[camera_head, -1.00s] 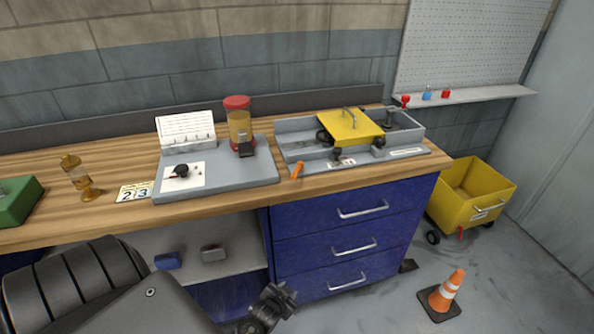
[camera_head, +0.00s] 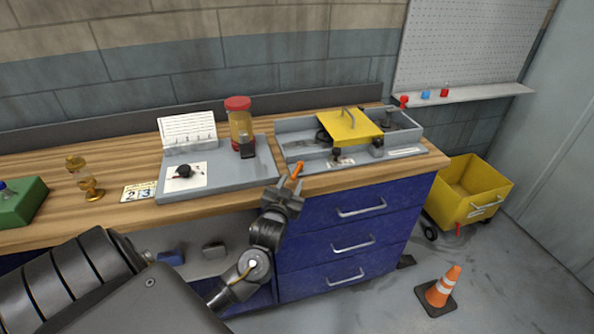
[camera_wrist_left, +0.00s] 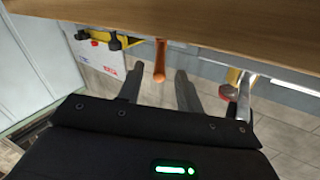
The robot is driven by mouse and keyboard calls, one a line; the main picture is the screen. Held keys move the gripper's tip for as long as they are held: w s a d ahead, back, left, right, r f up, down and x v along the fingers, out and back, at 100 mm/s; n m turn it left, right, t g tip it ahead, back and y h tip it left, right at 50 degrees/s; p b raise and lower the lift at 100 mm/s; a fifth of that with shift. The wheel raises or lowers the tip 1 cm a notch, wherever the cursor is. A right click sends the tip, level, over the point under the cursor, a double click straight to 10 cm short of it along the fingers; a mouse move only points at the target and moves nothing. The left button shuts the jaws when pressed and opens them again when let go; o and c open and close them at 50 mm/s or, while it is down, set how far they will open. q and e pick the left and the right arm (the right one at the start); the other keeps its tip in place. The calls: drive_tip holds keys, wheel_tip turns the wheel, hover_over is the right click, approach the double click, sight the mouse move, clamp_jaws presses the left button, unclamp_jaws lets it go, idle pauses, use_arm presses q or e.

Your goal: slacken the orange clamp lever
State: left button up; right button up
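The orange clamp lever (camera_head: 297,170) sticks out at the front edge of the grey fixture that holds the yellow plate (camera_head: 349,126). My left gripper (camera_head: 290,188) is just below and in front of the lever, near the bench's front edge. In the left wrist view the lever (camera_wrist_left: 159,62) hangs past the wooden edge, ahead of and between my two spread fingers (camera_wrist_left: 158,88). The fingers look open, with a gap on both sides of the lever and no visible contact. My right gripper is not in view.
The wooden bench edge (camera_head: 230,208) lies close to my left gripper, with blue drawers (camera_head: 345,205) below. A grey panel with a red-lidded jar (camera_head: 239,120) stands to the left. A yellow cart (camera_head: 470,190) and a traffic cone (camera_head: 441,287) are at the right.

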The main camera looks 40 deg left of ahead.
sight(299, 165)
use_arm(q)
drive_tip(key=x, duration=0.6)
drive_tip(key=shift+w+a+p, duration=0.1)
drive_tip(key=shift+w+p, duration=0.15)
drive_tip(key=shift+p, duration=0.15)
clamp_jaws()
